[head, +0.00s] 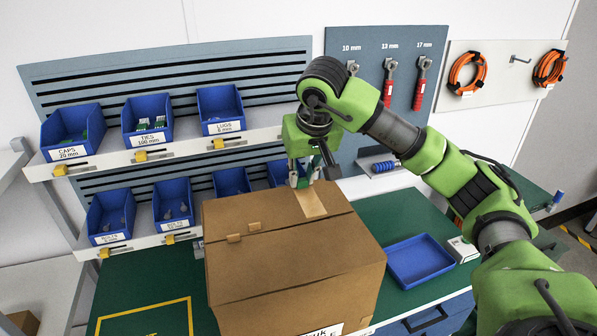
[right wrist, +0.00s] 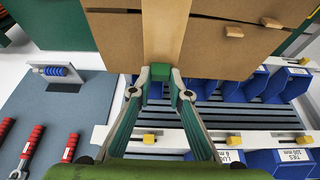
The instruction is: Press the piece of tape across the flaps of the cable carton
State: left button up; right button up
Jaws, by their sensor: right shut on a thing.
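The cable carton (head: 285,250) is a large brown box on the green worktop, its top flaps closed with a seam running across. A pale tan piece of tape (head: 312,205) lies along the top near the far edge; it also shows in the right wrist view (right wrist: 165,28), running out from the fingertips. My right gripper (head: 303,182) is at the far edge of the carton, shut on the tape's end, as the right wrist view shows (right wrist: 159,80). I cannot tell how firmly the tape touches the flaps. My left gripper is out of view.
Two small tan tabs (head: 234,238) sit on the carton top. A blue tray (head: 419,261) and a small white box (head: 462,249) stand to the right. Blue bins (head: 148,118) on racks stand close behind. Wrenches (head: 420,82) hang on the back panel. Worktop front left is clear.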

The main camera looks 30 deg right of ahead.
aim_at(301, 188)
jog(key=b+x, duration=0.1)
jog(key=x, duration=0.2)
jog(key=shift+a+b, duration=0.2)
jog(key=shift+b, duration=0.1)
jog(key=shift+w+f, duration=0.1)
jog(key=shift+f, duration=0.3)
jog(key=shift+s+f+b, duration=0.35)
jog(key=shift+f+b, duration=0.45)
jog(key=shift+b, duration=0.2)
jog(key=shift+b+x, duration=0.55)
jog(key=shift+x, duration=0.35)
jog(key=shift+s+f, duration=0.1)
jog(key=shift+s, duration=0.05)
jog(key=shift+s+a, duration=0.1)
jog(key=o, duration=0.8)
